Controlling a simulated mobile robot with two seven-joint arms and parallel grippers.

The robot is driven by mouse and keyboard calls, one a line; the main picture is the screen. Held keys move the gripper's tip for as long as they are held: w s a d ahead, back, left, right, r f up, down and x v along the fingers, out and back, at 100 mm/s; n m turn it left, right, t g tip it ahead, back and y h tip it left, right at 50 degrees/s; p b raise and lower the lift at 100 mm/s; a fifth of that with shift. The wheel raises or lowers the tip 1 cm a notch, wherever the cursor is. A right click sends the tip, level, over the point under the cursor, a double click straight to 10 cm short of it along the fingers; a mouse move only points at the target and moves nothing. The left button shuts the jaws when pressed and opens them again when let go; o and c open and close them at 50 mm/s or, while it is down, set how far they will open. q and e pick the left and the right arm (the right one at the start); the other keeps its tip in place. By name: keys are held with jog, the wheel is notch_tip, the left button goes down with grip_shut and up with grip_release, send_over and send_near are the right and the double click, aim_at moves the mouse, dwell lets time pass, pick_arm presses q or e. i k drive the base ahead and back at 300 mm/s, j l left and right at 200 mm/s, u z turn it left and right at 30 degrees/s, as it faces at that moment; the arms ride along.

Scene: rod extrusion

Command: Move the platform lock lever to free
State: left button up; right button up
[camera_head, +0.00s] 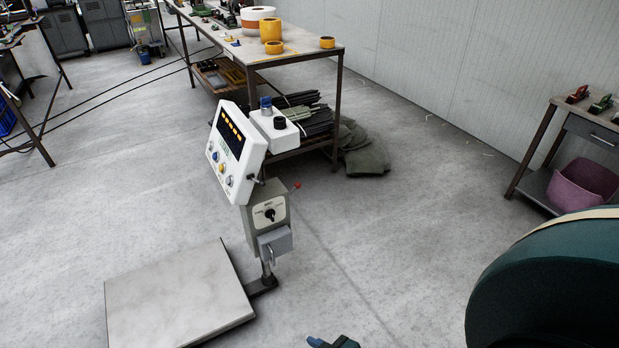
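A platform scale stands in the middle of the view, with a flat grey platform (180,300) low on the floor and a post at its right. On the post is a grey box with a black rotary knob (270,214). A thin lever with a red tip (296,185) sticks out at the box's upper right. A smaller grey box (275,242) below carries a pale handle-like bar (271,256). I cannot tell which part is the platform lock lever, nor read its labels. No gripper fingers of mine show.
A tilted white display panel (236,150) tops the post. A workbench (300,45) with yellow rolls stands behind; dark cloth (362,155) lies beside it. A large dark teal rounded shape fills the lower right, and a small teal-blue part shows at the bottom edge. Floor right of the scale is clear.

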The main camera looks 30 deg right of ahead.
aim_at(297, 184)
jog(key=i+l, duration=0.1)
jog(key=l, duration=0.5)
jog(key=i+l, duration=0.1)
jog(key=l, duration=0.5)
jog(key=i+l, duration=0.1)
jog(key=l, duration=0.5)
jog(key=i+l, duration=0.1)
jog(key=l, duration=0.5)
jog(key=u, duration=0.05)
